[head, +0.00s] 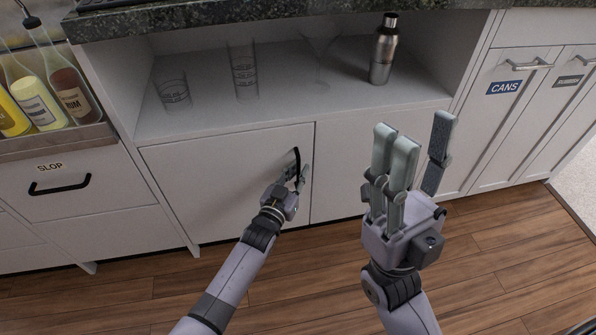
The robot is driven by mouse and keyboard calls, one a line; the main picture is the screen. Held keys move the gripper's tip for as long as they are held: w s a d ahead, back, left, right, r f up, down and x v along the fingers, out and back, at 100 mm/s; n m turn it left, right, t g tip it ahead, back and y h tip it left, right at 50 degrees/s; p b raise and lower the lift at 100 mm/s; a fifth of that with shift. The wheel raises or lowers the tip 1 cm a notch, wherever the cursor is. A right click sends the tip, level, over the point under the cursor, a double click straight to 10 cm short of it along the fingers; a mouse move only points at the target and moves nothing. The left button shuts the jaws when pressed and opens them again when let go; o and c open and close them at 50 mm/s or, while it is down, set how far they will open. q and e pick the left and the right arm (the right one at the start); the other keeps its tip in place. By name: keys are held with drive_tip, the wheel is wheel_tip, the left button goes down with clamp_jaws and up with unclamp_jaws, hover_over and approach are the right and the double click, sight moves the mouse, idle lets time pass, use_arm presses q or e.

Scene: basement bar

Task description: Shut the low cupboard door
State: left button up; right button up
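The low cupboard door (220,180) is a plain white panel under the open shelf, with a black upright handle (297,158) near its right edge. It looks flush or almost flush with the cabinet front; I cannot tell if a small gap is left. My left gripper (293,176) is at the handle, its fingers beside or around the lower part. The fingers are small and partly hidden, so I cannot tell whether they are closed on it. My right gripper (414,140) is open and empty, raised in front of the cabinet to the right of the door.
The shelf (300,95) above holds a steel shaker (383,50) and several clear glasses. A bottle rack (60,143) and a drawer marked SLOP (60,185) are at the left. Cupboards marked CANS (505,87) are at the right. The wooden floor (480,270) in front is clear.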

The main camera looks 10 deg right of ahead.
use_arm(q)
drive_tip(key=shift+r, duration=0.1)
drive_tip(key=v, duration=1.2)
